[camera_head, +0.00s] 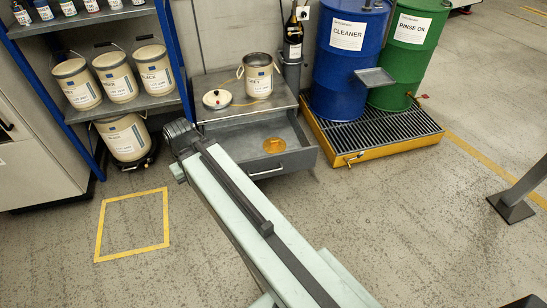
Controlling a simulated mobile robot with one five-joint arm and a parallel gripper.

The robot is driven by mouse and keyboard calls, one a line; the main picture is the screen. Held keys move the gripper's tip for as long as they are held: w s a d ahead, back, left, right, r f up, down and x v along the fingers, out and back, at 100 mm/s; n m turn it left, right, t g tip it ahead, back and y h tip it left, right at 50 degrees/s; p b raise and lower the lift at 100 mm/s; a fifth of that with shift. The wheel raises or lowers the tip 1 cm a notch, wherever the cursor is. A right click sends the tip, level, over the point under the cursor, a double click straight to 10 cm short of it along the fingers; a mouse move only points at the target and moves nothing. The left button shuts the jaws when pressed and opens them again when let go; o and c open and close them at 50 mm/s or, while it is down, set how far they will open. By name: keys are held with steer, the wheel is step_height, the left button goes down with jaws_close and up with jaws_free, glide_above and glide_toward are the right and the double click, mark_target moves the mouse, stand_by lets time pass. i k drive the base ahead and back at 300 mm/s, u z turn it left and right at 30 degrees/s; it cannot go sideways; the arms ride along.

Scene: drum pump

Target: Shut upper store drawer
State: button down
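The grey store cabinet (214,83) stands against the back wall, right of the shelf rack. Its upper drawer (297,160) is pulled out toward me, with its inside showing. An orange round item (274,145) lies in the drawer near the front. The drawer's handle (266,171) shows low on its front face, left of the middle. My pale arm crosses from the lower right up to the drawer's left side and covers part of the drawer's left end. Its dark ribbed end shows there, but no gripper fingers can be made out.
On the cabinet top stand a cream pail (258,76) and a round lid (217,99). Blue drum (340,75) and green drum (405,70) stand on a yellow-edged grate (380,140) to the right. A shelf rack (120,105) with pails is at left. Floor in front is mostly clear.

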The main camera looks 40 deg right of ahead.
mark_target(243, 139)
steer(key=u, duration=0.1)
steer(key=i, duration=1)
steer(key=z, duration=0.1)
